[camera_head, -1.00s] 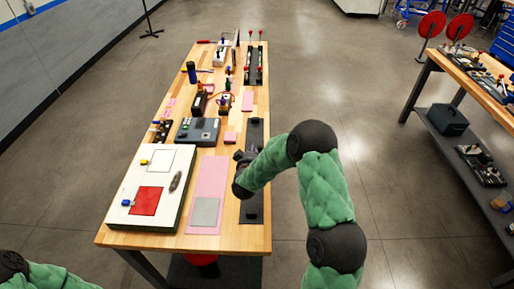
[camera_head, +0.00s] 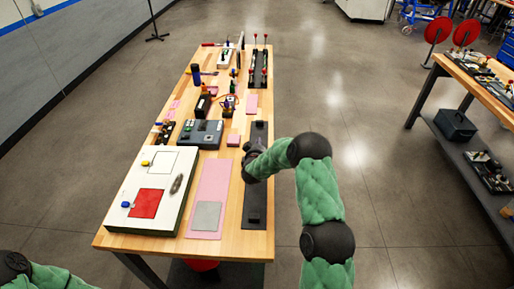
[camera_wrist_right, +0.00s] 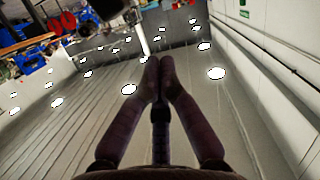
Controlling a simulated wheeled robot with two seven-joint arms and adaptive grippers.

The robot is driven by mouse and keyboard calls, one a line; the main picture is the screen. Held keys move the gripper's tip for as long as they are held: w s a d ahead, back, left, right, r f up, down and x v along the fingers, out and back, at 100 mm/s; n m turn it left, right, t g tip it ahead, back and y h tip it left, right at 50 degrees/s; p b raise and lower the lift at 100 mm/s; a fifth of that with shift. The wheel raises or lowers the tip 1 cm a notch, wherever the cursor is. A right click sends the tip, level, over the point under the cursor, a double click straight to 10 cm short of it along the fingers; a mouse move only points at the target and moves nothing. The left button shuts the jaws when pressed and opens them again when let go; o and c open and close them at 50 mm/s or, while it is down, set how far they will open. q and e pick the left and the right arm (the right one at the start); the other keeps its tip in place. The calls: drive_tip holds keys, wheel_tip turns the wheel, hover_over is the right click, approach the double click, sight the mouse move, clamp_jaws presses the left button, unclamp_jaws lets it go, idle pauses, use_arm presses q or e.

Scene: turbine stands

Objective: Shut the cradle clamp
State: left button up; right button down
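A long dark strip (camera_head: 254,196) lies along the right edge of the wooden bench in the head view, with a small black block near each end. I cannot make out the cradle clamp with certainty. My right gripper (camera_head: 249,155) is over the middle of this strip, and my dark wrist hides part of it. Contact cannot be told. In the right wrist view, the two fingers of my right gripper (camera_wrist_right: 158,62) come together at the tips, with nothing clear between them. A dark bar runs between the fingers lower down. My left gripper is out of view; only part of my left arm shows.
Left of the strip lie a pink mat (camera_head: 213,180) with a grey square and a white board (camera_head: 118,208) with a red square. A grey box (camera_head: 200,133) and several small fixtures stand farther back. Open floor lies right of the bench (camera_head: 233,244).

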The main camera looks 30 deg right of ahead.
drive_tip(key=shift+s+d+f, duration=0.1)
drive_tip(key=shift+s+f, duration=0.05)
drive_tip(key=shift+f, duration=0.7)
drive_tip(key=shift+s+d+f, duration=0.1)
drive_tip(key=shift+s+f, duration=0.05)
drive_tip(key=shift+f, duration=0.7)
drive_tip(key=d+f+b, duration=0.1)
drive_tip(key=b, duration=0.1)
drive_tip(key=s+d+f+b, duration=0.1)
drive_tip(key=b, duration=0.1)
drive_tip(key=shift+s+m+b, duration=0.1)
drive_tip(key=shift+m+b, duration=0.2)
drive_tip(key=shift+m, duration=0.1)
